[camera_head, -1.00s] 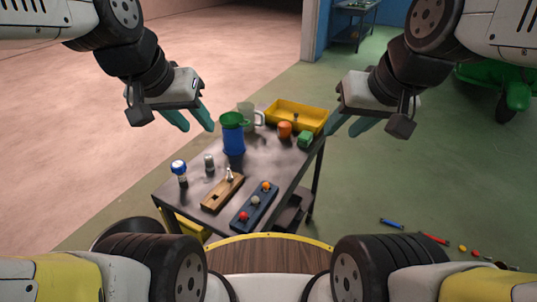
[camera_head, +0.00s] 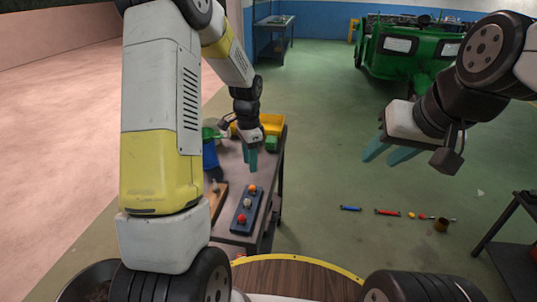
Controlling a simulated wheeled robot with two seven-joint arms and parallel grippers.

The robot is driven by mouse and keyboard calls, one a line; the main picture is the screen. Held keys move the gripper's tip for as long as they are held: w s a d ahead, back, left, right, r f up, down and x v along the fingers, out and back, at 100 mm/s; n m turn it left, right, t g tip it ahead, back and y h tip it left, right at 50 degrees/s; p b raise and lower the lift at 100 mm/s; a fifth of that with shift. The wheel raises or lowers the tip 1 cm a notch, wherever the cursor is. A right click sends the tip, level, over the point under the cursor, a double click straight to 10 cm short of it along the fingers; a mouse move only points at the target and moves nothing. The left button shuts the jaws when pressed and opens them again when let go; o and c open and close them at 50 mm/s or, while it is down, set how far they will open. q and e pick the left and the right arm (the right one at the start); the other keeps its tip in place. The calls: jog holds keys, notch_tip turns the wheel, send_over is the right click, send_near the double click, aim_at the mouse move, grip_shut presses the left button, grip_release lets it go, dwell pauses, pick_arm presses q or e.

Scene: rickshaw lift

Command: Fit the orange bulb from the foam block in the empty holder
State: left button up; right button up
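A dark blue block (camera_head: 238,222), which looks like the foam block, lies on the table and carries a red, a pale and an orange bulb (camera_head: 252,188). The orange one is at its far end. A wooden block (camera_head: 217,200), perhaps the holder, lies left of it, mostly hidden behind my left arm. I cannot see its sockets. My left gripper (camera_head: 250,163) points down above the table, beyond the orange bulb and apart from it. Its fingers look parted and empty. My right gripper (camera_head: 383,157) is open and empty, over the floor right of the table.
A blue cup (camera_head: 210,154), a yellow tray (camera_head: 271,124) and a green block (camera_head: 271,144) are on the table's far part. Tools and small balls lie on the floor to the right. A dark stand (camera_head: 510,255) is at the right edge.

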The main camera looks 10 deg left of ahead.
aim_at(252, 186)
pick_arm(q)
jog(key=shift+d+f, duration=0.15)
jog(key=shift+f, duration=5.15)
jog(key=c, duration=0.8)
jog(key=shift+w+r, duration=0.1)
jog(key=shift+r, duration=3.45)
